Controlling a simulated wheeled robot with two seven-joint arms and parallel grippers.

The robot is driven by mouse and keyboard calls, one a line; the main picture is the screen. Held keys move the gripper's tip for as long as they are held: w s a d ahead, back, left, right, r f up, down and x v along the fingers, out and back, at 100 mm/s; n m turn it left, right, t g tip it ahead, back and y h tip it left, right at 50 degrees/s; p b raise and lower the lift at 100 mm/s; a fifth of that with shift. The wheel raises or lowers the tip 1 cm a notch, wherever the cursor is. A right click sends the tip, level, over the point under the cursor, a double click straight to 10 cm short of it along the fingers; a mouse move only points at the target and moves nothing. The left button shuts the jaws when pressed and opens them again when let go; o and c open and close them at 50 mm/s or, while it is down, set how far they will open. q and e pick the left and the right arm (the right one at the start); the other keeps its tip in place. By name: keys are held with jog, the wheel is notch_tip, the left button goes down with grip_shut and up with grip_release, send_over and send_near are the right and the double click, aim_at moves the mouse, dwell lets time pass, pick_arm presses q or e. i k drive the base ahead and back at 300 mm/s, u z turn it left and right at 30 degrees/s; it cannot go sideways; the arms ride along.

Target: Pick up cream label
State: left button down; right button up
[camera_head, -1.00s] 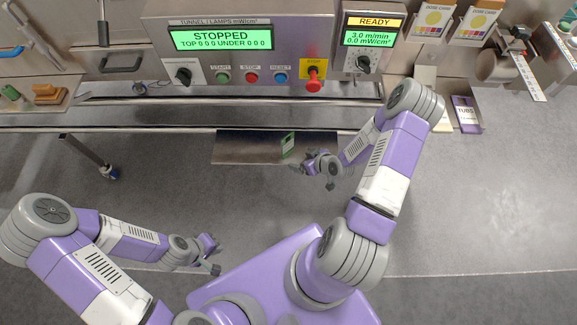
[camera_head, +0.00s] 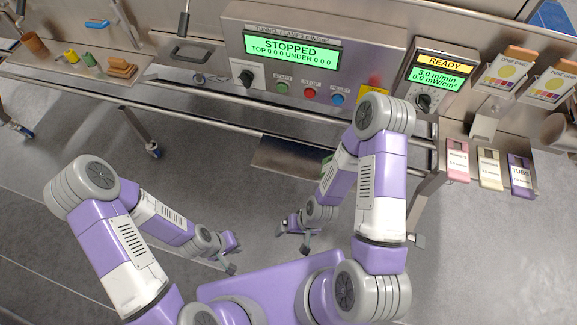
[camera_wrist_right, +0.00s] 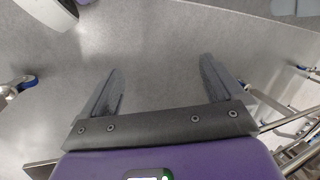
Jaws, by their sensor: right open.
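The cream label (camera_head: 489,170) lies at the right in the head view, between a pink label (camera_head: 457,160) and a purple label (camera_head: 521,175) marked TUBS. My right gripper (camera_head: 291,241) is open and empty, low in front of the conveyor and well to the left of the labels. Its two spread fingers show in the right wrist view (camera_wrist_right: 160,72) with only grey floor between them. My left gripper (camera_head: 236,254) is further left over the floor, its fingers apart and nothing visible between them.
The control panel (camera_head: 365,62) reads STOPPED. A small meter box (camera_head: 440,75) reads READY beside it. Dose cards (camera_head: 508,72) stand behind the labels. A metal plate (camera_head: 275,158) sits below the conveyor rail, partly behind my right arm. Floor at lower right is clear.

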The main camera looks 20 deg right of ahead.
aim_at(489, 175)
jog(key=z, duration=4.05)
jog(key=i, duration=1.65)
jog(key=u, duration=3.15)
